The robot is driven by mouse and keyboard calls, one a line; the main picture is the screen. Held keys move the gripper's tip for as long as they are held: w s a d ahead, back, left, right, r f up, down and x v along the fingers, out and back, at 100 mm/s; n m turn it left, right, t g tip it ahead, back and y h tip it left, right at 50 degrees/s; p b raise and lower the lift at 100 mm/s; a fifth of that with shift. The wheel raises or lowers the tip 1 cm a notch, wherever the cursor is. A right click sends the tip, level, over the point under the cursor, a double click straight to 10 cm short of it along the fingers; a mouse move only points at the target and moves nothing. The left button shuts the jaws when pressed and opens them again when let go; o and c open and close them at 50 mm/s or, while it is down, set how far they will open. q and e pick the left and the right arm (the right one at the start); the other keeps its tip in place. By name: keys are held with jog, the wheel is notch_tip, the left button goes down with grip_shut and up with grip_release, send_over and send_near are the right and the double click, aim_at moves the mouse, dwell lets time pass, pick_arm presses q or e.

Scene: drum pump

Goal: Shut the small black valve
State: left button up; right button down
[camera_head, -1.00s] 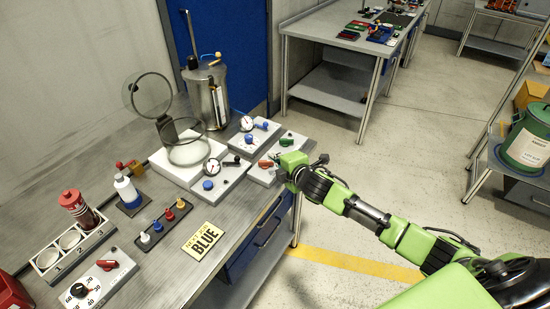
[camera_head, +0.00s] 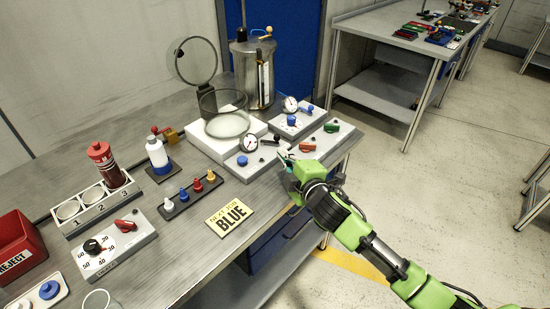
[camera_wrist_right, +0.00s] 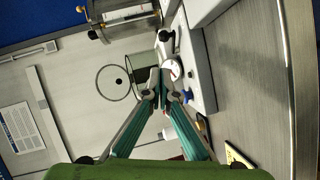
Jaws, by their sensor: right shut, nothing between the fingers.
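The near gauge panel (camera_head: 228,165) on the bench carries a round gauge (camera_head: 249,143), a blue knob (camera_head: 242,160) and a small black valve handle (camera_head: 275,141). My right gripper (camera_head: 284,156) is shut and empty, just in front of the black handle; I cannot tell whether it touches it. In the right wrist view, the closed fingertips (camera_wrist_right: 157,77) are beside the gauge (camera_wrist_right: 172,68). A black knob (camera_wrist_right: 166,36) shows beyond them, on the edge of a white panel. My left gripper is not in view.
A panel with red (camera_head: 307,146) and green (camera_head: 332,128) handles is right of the gripper. Another gauge panel (camera_head: 275,124) is behind. A glass dish (camera_head: 226,122), metal drum (camera_head: 253,75), coloured pegs (camera_head: 196,185) and yellow "BLUE" sign (camera_head: 230,215) stand on the bench.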

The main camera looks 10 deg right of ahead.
jog(key=shift+s+a+f+m+t+b, duration=0.15)
jog(key=shift+s+a+f+m+b, duration=0.1)
jog(key=shift+a+b, duration=0.35)
jog(key=shift+s+a+f+m+t+b, duration=0.15)
jog(key=shift+s+a+f+m+b, duration=0.2)
jog(key=shift+b, duration=0.3)
pick_arm(q)
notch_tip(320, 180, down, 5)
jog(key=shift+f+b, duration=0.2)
jog(key=shift+b, duration=0.4)
pick_arm(e)
jog(key=shift+s+a+r+t, duration=0.2)
jog(key=shift+a+r+t, duration=0.1)
jog(key=shift+a+r, duration=0.15)
